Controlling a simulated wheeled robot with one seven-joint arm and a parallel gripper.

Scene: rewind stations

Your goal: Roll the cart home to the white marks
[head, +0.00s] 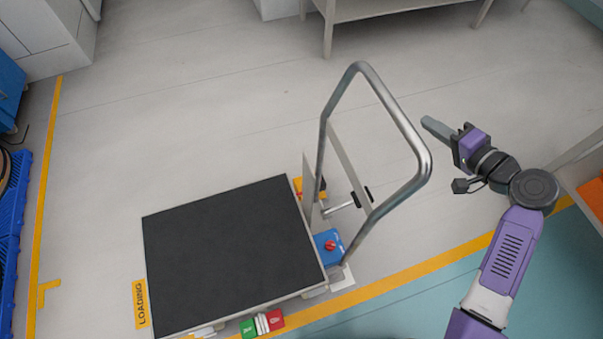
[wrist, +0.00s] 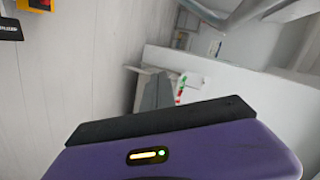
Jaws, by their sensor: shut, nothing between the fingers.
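The cart has a flat black deck (head: 230,255) and a bent metal push handle (head: 350,95) rising at its right end. It stands on the grey floor at lower middle in the head view. White patches show on the floor by its right corner (head: 343,279) and near its front edge (head: 203,332); the deck hides the floor beneath. My gripper (head: 430,124) is shut and empty, to the right of the handle and apart from it. In the wrist view, grey fingers (wrist: 157,92) show ahead of the purple wrist body.
A blue box with a red knob (head: 328,246) sits at the handle's foot. Green and red blocks (head: 262,324) are at the front edge. A yellow LOADING label (head: 141,304) lies left of the deck. Blue pallet (head: 12,240) at far left; bench (head: 370,10) behind. Floor between is clear.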

